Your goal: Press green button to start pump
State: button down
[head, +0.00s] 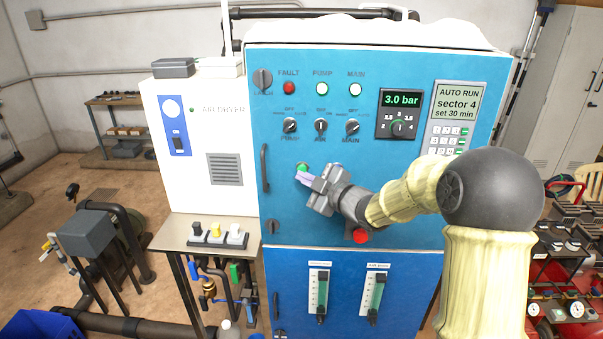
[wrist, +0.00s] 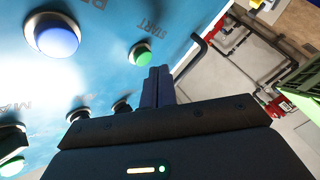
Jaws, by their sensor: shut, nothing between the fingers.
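The blue cabinet door (head: 387,160) faces me. A green button (head: 302,167) sits on its left part, partly hidden behind my gripper's fingertips. In the wrist view the shut fingertips (wrist: 160,71) are just below and right of the button. I cannot tell whether they touch the panel.
A large blue button (wrist: 54,34) is left of the green one in the wrist view. A red button (head: 360,236) sits below my wrist. A door handle (head: 265,168) stands out at the left edge. Selector knobs (head: 321,125) are above.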

dwell(0.3)
jog(key=s+b, duration=0.2)
jog(key=s, duration=0.3)
jog(key=shift+a+b, duration=0.1)
jog(key=shift+b, duration=0.2)
dwell(0.5)
